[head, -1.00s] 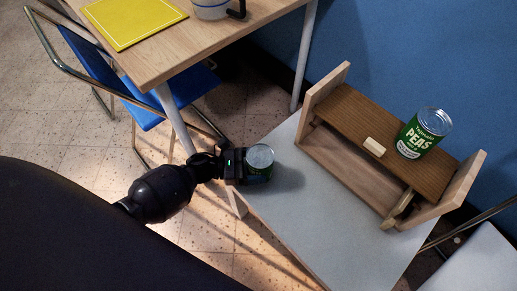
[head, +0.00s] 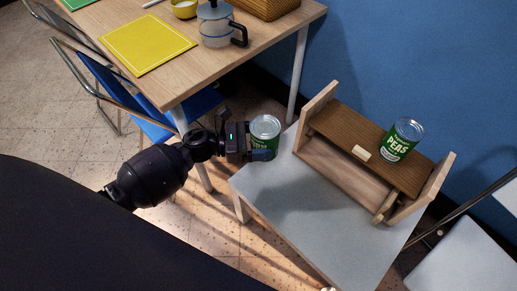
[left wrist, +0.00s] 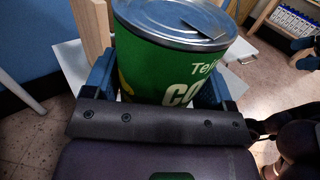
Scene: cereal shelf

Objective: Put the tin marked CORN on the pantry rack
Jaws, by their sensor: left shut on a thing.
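The green CORN tin (head: 264,130) is held upright in my left gripper (head: 262,154), above the left corner of the grey table. In the left wrist view the tin (left wrist: 175,65) sits between the two blue fingers of the gripper (left wrist: 160,85), and the letters "CO" show on its label. The wooden pantry rack (head: 345,172) stands on the grey table, to the right of the held tin and apart from it. A green PEAS tin (head: 402,140) stands upright on the right part of the rack's top board.
The grey table (head: 310,215) is bare in front of the rack. A wooden table (head: 180,75) with a yellow mat (head: 148,44) and a pot (head: 216,25) stands behind; a blue chair (head: 150,125) is beside it.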

